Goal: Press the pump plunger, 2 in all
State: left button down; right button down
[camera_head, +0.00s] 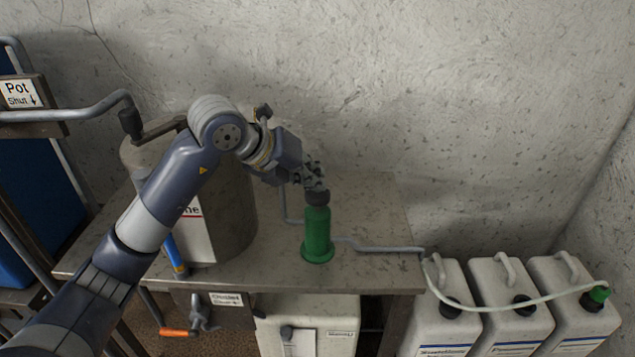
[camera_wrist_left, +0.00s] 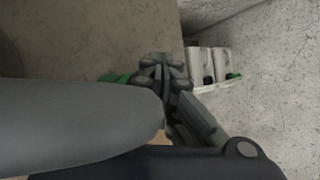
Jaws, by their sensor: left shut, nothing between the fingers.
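The green pump (camera_head: 318,238) stands upright near the front right of the metal worktop (camera_head: 375,215). Its dark plunger cap (camera_head: 317,197) is at the top. My left gripper (camera_head: 315,184) is shut and empty, fingers pointing down at the cap; it looks in contact, but a small gap cannot be ruled out. In the left wrist view my gripper (camera_wrist_left: 165,68) hides most of the pump, and a bit of green (camera_wrist_left: 118,77) shows to its left. My right gripper is not in view.
A large metal drum (camera_head: 232,215) with a crank handle stands left of the pump. A pipe (camera_head: 385,248) runs from the pump rightward to a hose over several white jerrycans (camera_head: 510,310). A metal rack with a blue panel is at far left.

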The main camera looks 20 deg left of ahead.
pick_arm(q)
jog(key=shift+f+b, duration=0.3)
jog(key=shift+f, duration=0.25)
jog(key=shift+r, duration=0.1)
jog(key=shift+r+p, duration=1.65)
jog(key=shift+r, duration=0.7)
jog(key=shift+r+p, duration=1.75)
jog(key=shift+r, duration=0.75)
